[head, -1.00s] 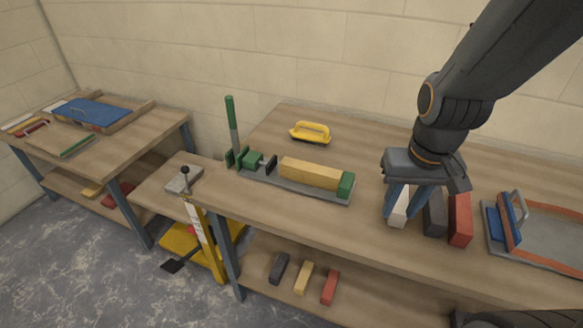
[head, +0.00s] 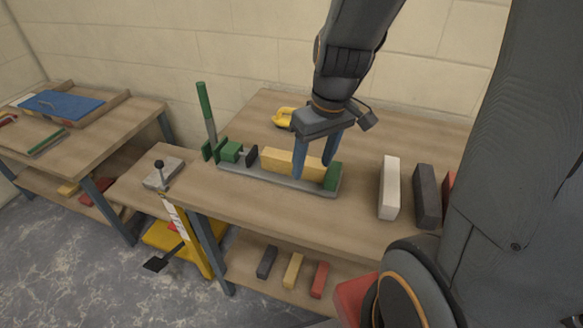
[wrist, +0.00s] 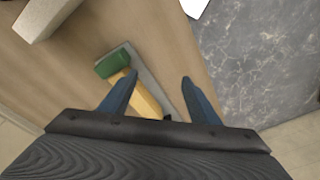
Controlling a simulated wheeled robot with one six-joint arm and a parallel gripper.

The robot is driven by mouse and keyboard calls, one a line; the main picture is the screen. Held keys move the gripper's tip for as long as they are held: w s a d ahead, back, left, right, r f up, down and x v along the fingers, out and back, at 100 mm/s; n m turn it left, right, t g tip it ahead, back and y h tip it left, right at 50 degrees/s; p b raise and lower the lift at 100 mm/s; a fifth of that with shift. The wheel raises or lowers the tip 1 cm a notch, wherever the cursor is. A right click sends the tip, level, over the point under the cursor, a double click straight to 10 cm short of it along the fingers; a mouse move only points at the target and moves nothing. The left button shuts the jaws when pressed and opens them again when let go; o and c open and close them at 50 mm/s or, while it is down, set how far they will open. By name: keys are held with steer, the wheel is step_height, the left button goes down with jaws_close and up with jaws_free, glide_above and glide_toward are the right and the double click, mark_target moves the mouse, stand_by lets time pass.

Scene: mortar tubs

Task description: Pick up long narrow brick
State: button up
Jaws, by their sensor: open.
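A long narrow yellow brick (head: 276,160) lies in a grey clamp jig (head: 262,178) with green end blocks, on the main bench. My gripper (head: 313,172) is open and empty over the right part of this brick, its blue fingers pointing down, one on the near side and one on the far side. The fingers hide part of the brick. In the wrist view the yellow brick (wrist: 147,102) runs between the open fingers, next to the green end block (wrist: 113,64). I cannot tell whether the fingers touch it.
A white brick (head: 389,188), a dark brick (head: 426,196) and a partly hidden red brick (head: 449,185) stand right of the jig. A yellow-handled tool (head: 283,118) lies behind. Dark, yellow and red bricks (head: 293,271) lie on the lower shelf. A green lever (head: 204,103) rises at left.

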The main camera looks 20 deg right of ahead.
mark_target(273, 160)
steer(key=w+f+n+b, duration=0.1)
steer(key=w+n, duration=0.1)
steer(key=w, duration=0.1)
steer(key=w+d+f+n+y+b, duration=0.1)
steer(key=w+f+n+b, duration=0.1)
steer(key=w, duration=0.1)
steer(key=w+f+n+t+y+b, duration=0.1)
steer(key=w+n, duration=0.1)
steer(key=w, duration=0.2)
steer(key=shift+d+f+n+b, duration=0.15)
steer(key=shift+d+n+b, duration=0.1)
steer(key=shift+n+b, duration=0.15)
steer(key=shift+w+d+f+n+y, duration=0.15)
steer(key=shift+w+n+y, duration=0.15)
steer(key=shift+w+n, duration=0.15)
steer(key=shift+w+p+x, duration=0.2)
steer(key=shift+p+x, duration=0.05)
steer(key=shift+x, duration=1.7)
steer(key=shift+w+p+x, duration=0.2)
steer(key=shift+p+x, duration=0.05)
steer(key=shift+x, duration=1.65)
steer(key=shift+d, duration=0.1)
steer(key=shift+w+t, duration=0.1)
steer(key=shift+t, duration=0.2)
jaws_close()
